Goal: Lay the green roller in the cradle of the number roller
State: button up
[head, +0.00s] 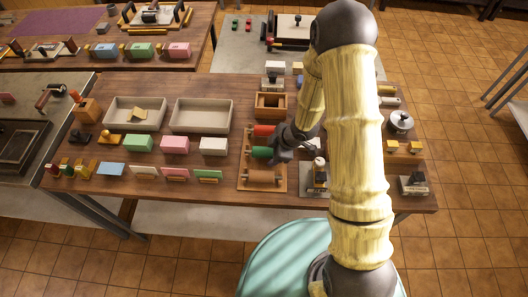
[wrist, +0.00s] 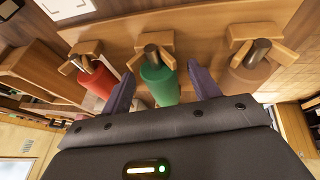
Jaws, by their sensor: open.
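A green roller (head: 261,152) lies in a wooden rack (head: 246,183), between a red roller (head: 263,131) and a tan roller (head: 264,177). In the wrist view the green roller (wrist: 160,86) sits between my two fingers, its dark shaft end resting in a wooden notch (wrist: 154,41). My gripper (wrist: 161,72) is open, one finger on each side of the green roller. Contact cannot be told. In the head view my gripper (head: 277,150) is over the rack's right side, partly hiding the roller. I cannot tell which piece is the number roller's cradle.
Right of the rack stands a dark-based device (head: 315,180). Two grey trays (head: 200,115) and several coloured blocks (head: 175,144) fill the table's left.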

jog(key=shift+c, duration=0.2)
dwell(0.3)
jog(key=c, duration=1.3)
notch_tip(320, 180, up, 10)
jog(key=p, duration=0.4)
jog(key=shift+r, duration=0.1)
